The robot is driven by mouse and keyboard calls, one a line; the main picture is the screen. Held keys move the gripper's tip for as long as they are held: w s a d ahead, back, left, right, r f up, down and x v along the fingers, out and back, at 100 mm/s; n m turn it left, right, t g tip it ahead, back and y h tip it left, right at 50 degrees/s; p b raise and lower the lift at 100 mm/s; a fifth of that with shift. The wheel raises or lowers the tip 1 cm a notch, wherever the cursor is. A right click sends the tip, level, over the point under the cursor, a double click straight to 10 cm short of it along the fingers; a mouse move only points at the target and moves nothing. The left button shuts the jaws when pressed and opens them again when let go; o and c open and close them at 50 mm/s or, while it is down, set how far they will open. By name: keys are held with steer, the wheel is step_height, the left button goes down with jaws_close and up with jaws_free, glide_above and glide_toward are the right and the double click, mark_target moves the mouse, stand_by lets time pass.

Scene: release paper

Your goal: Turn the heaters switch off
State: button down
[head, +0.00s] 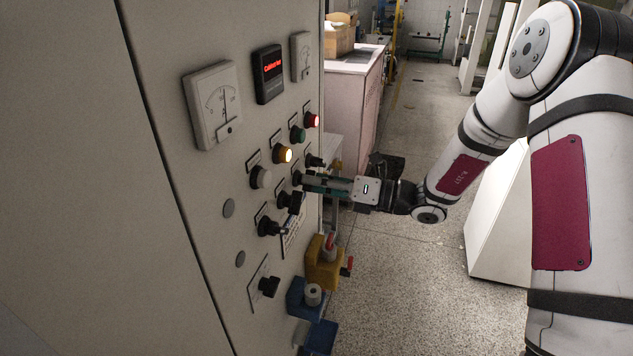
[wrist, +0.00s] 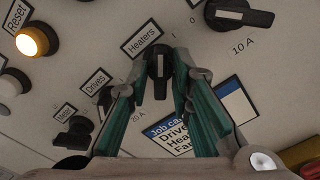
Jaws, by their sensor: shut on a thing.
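The heaters switch (wrist: 159,62) is a black rotary knob with a pale line, below the "Heaters" label (wrist: 142,38) in the wrist view. Its handle stands about upright in that picture. My gripper (wrist: 160,74) has its green-padded fingers on either side of the knob and is shut on it. In the head view my gripper (head: 308,183) reaches the control panel (head: 225,265) from the right. There the fingers hide most of the switch.
The drives switch (wrist: 107,102) sits close by at the lower left, and a larger black 10 A switch (wrist: 238,14) at the upper right. An amber reset lamp (head: 283,155) and a red lamp (head: 312,120) are lit. Yellow and blue boxes (head: 325,262) stick out below.

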steer(key=shift+d+n+p, duration=0.1)
steer(key=shift+n+p, duration=1.8)
steer(key=shift+n, duration=6.6)
steer(key=c, duration=1.7)
jaws_free()
